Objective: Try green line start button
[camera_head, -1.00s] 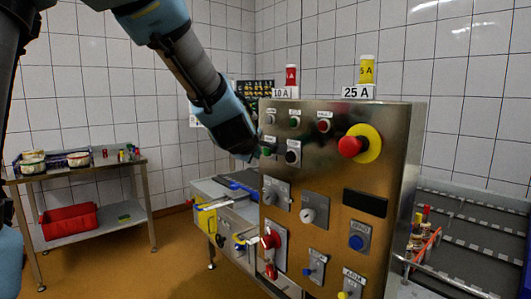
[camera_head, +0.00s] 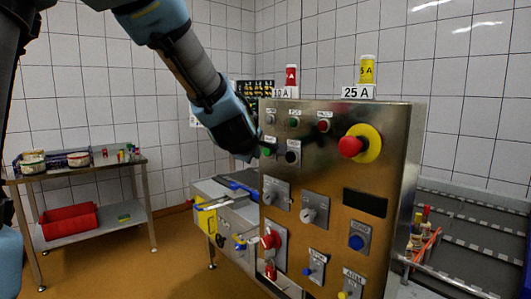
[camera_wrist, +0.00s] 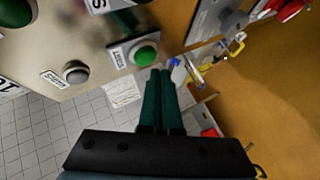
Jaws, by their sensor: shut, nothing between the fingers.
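A steel control panel (camera_head: 330,185) stands in the middle of the head view, carrying several buttons and knobs. In the wrist view a bright green round button (camera_wrist: 146,55) sits on a white labelled plate. My gripper (camera_wrist: 161,72) is shut and empty, its two dark green fingers side by side, with the tips just beside that green button. I cannot tell whether they touch it. Another green button (camera_head: 294,122) is in the upper row, and also shows in the wrist view (camera_wrist: 14,11).
A white button (camera_wrist: 75,72) and a black button (camera_head: 293,157) are close by. A red stop button on a yellow disc (camera_head: 352,146) is further right. A conveyor (camera_head: 236,200) runs behind the panel. A side table (camera_head: 85,172) stands at the left wall.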

